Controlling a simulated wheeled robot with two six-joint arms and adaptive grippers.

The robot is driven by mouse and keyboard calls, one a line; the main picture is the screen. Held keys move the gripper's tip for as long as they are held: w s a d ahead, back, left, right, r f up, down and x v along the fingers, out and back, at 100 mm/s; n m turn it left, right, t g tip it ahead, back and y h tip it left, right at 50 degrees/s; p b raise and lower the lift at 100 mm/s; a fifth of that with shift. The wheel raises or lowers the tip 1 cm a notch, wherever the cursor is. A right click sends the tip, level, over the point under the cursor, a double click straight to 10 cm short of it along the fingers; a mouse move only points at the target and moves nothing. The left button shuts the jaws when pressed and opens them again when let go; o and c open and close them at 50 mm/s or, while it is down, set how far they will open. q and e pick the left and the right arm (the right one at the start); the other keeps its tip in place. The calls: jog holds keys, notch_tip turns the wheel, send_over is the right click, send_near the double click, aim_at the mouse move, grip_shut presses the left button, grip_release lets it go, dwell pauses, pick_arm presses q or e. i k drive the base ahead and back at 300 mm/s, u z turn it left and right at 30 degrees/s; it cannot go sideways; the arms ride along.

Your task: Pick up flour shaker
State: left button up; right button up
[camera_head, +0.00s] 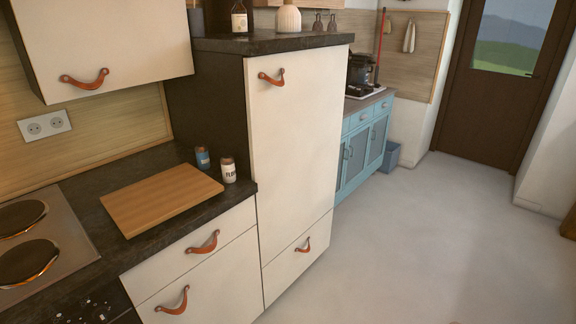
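Neither of my grippers shows in the head view.
A wooden cutting board (160,198) lies on the counter (226,203) left of the shakers. A stove (35,245) is at the far left. A tall white cabinet (295,150) rises right of the shakers. Open floor (440,240) spreads to the right.

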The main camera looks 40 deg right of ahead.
aim_at(228, 164)
jog(key=z, duration=1.3)
jog(key=k, duration=0.5)
jog(key=z, duration=0.2)
jog(key=i, duration=1)
jog(key=u, duration=0.9)
